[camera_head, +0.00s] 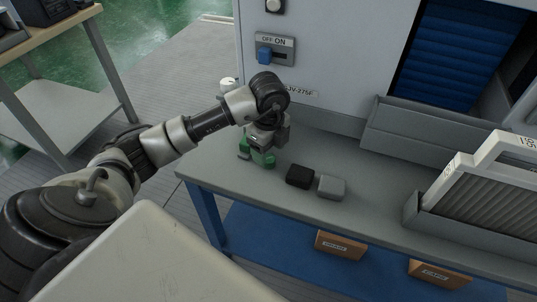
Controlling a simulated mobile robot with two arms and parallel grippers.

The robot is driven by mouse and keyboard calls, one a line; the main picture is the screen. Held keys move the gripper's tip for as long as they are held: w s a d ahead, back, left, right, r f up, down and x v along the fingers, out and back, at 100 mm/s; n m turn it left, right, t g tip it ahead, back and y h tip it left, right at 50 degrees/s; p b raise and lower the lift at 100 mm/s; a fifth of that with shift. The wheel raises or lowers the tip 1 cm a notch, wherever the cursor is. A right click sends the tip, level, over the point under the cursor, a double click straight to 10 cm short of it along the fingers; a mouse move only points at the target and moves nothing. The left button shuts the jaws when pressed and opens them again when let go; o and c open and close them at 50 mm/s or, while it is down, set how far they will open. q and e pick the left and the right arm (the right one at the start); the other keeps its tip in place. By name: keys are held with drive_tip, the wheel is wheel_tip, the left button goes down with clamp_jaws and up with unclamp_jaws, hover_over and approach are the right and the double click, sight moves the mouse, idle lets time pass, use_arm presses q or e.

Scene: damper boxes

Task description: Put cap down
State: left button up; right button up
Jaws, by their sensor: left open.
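My left gripper (255,155) points down at the left end of the grey worktop, with green parts at its tip. It is open. I cannot make out a cap between or under the fingers; the gripper hides that spot. A small black block (299,176) and a small grey block (331,187) sit side by side on the worktop, to the right of the gripper and apart from it. I cannot tell whether either is the cap. My right gripper is not in view.
The worktop (375,205) has a free strip in front of the machine (330,50). A grey tray with a white-framed ribbed panel (495,185) stands at the right. Brown boxes (340,245) sit on the blue shelf below. A side table (45,110) stands at the left.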

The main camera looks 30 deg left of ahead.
sight(268, 158)
use_arm(q)
wheel_tip(268, 158, up, 9)
drive_tip(key=shift+p, duration=0.45)
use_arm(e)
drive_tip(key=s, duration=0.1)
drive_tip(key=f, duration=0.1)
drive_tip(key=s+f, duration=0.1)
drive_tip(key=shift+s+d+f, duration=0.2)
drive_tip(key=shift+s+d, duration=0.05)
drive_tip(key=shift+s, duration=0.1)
use_arm(q)
drive_tip(key=shift+f, duration=0.2)
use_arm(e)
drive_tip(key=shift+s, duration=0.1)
